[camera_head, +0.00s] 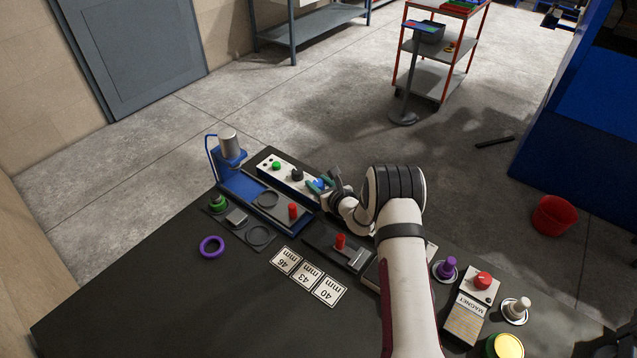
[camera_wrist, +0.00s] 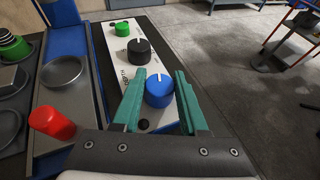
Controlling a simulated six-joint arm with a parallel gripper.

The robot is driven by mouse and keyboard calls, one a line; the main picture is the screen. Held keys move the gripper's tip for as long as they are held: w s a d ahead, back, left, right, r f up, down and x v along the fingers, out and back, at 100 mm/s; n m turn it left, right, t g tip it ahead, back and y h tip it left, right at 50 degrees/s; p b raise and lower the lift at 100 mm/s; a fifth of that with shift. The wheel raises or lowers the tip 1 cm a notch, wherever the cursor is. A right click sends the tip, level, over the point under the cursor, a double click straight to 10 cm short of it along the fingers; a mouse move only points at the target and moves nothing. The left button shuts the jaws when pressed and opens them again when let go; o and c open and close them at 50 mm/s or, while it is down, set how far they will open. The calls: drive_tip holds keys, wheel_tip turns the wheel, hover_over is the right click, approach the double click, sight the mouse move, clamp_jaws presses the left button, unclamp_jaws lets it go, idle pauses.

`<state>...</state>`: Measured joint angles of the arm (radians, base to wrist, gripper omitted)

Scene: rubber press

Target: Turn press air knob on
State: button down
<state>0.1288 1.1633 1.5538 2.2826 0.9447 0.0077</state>
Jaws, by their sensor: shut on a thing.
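A white control panel (camera_head: 268,160) holds a green knob (camera_wrist: 122,28), a black knob (camera_wrist: 139,51) and a blue knob (camera_wrist: 158,92) in a row. The panel lettering is too small to read surely, so I cannot tell from it which one is the air knob. My gripper (camera_wrist: 160,78) has its teal fingers on either side of the blue knob and is shut on it. The blue knob's white mark points up in the wrist view.
The blue press (camera_head: 232,180) stands left of the panel, with a red handle (camera_wrist: 52,122) near my gripper. A purple ring (camera_head: 212,247) and number cards (camera_head: 308,277) lie on the dark table. A magnet box (camera_head: 465,318) stands at the right. Open floor lies beyond the panel.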

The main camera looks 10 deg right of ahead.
drive_tip(key=shift+m+t+h, duration=0.3)
drive_tip(key=shift+m+h, duration=0.8)
drive_tip(key=shift+h, duration=0.2)
drive_tip(key=shift+c, duration=2.2)
unclamp_jaws()
